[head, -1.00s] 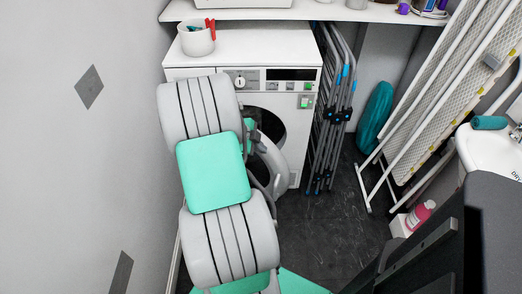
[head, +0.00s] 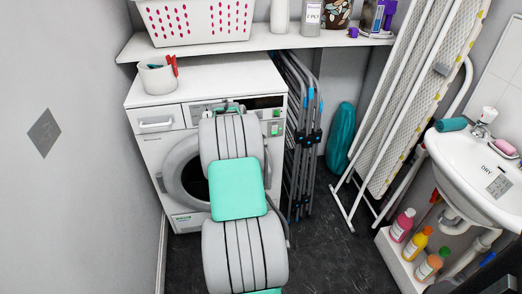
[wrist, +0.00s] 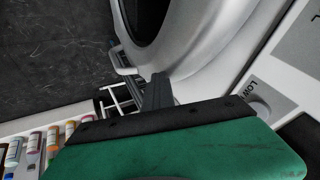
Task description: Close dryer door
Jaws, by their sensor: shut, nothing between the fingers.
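The white dryer (head: 150,150) stands under the shelf, control panel at its upper front. Its round door (head: 180,185), a thick pale ring around dark glass, shows on both sides of my arm and appears to lie at or close to the dryer front. My arm hides its middle, and I cannot tell whether it is latched. In the wrist view the door ring (wrist: 205,45) fills the top. My gripper (wrist: 158,88) is shut and empty, its fingertips at or very near the ring's edge; contact is unclear. In the head view my arm mostly hides the gripper.
Folded grey racks (head: 300,140) lean right of the dryer. An ironing board (head: 405,100) and sink (head: 475,165) stand further right, with bottles (head: 425,240) in a white tray below. A wall closes the left side. Dark floor (head: 330,240) is clear in between.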

